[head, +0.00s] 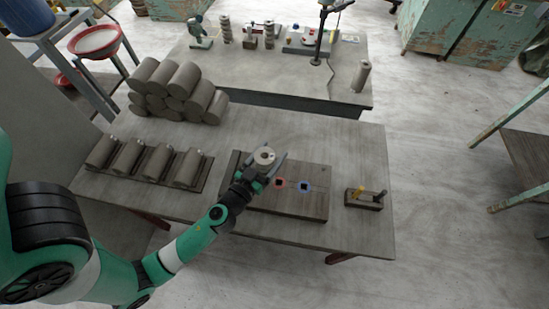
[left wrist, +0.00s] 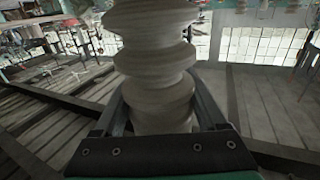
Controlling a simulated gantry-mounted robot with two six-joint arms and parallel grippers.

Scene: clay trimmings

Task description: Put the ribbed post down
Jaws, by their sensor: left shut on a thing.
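The ribbed post (left wrist: 155,65) is a pale clay piece with wide ridges, standing between the jaws in the left wrist view. Its round top with a small hole also shows in the head view (head: 264,155). My left gripper (head: 264,166) is shut on the post, above the wooden board (head: 295,205). The post looks upright. Its lower end is hidden, so I cannot tell whether it touches the board. The board carries a red mark (head: 279,183) and a blue ringed mark (head: 304,187), each with a dark square centre. My right gripper is not in view.
Clay cylinders lie in a rack (head: 203,178) at the left and in a stack (head: 170,90) behind it. A small block with yellow and dark pegs (head: 364,199) is right of the board. A second table (head: 300,78) with ribbed posts stands behind.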

